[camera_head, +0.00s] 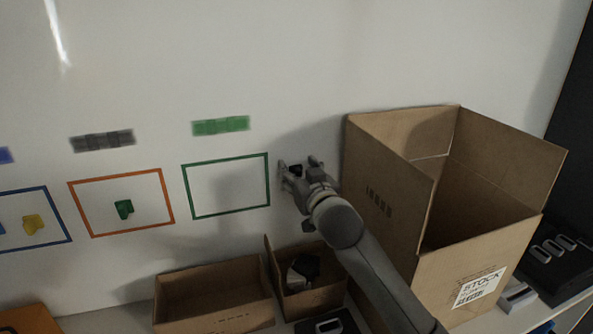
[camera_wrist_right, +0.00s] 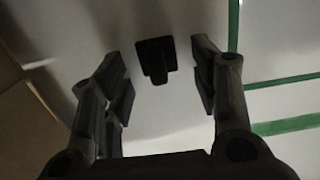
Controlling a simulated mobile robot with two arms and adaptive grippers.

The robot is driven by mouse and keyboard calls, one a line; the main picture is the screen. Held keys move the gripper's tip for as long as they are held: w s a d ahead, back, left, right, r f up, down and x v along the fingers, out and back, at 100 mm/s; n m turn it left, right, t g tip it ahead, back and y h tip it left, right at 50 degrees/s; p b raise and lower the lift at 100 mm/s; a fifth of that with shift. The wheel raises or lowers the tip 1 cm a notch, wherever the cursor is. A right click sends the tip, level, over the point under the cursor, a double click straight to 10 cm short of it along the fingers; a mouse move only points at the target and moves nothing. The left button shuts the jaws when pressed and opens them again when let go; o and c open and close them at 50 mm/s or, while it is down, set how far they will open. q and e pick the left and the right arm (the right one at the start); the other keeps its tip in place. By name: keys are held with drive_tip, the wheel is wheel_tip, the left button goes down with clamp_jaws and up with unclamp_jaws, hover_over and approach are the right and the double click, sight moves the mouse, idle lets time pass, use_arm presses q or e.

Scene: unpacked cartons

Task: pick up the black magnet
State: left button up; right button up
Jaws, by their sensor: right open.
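The black magnet (camera_wrist_right: 156,60) is on the white board, between the spread fingers of my right gripper (camera_wrist_right: 160,85) in the right wrist view. There is a gap on both sides of it. In the head view the magnet (camera_head: 296,170) shows as a small dark shape between the fingertips of my right gripper (camera_head: 301,168), just right of the green frame. My right gripper is open and holds nothing. My left gripper is not in view.
A large open carton (camera_head: 400,215) stands close right of my right arm. Two smaller open cartons (camera_head: 215,300) (camera_head: 312,300) sit below on the table. The board has a green frame (camera_head: 225,214), an orange frame (camera_head: 122,234) with a green magnet (camera_head: 124,209), and a yellow magnet (camera_head: 33,224).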

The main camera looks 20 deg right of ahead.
drive_tip(key=shift+c, duration=0.4)
drive_tip(key=c, duration=0.8)
drive_tip(key=shift+r, duration=0.1)
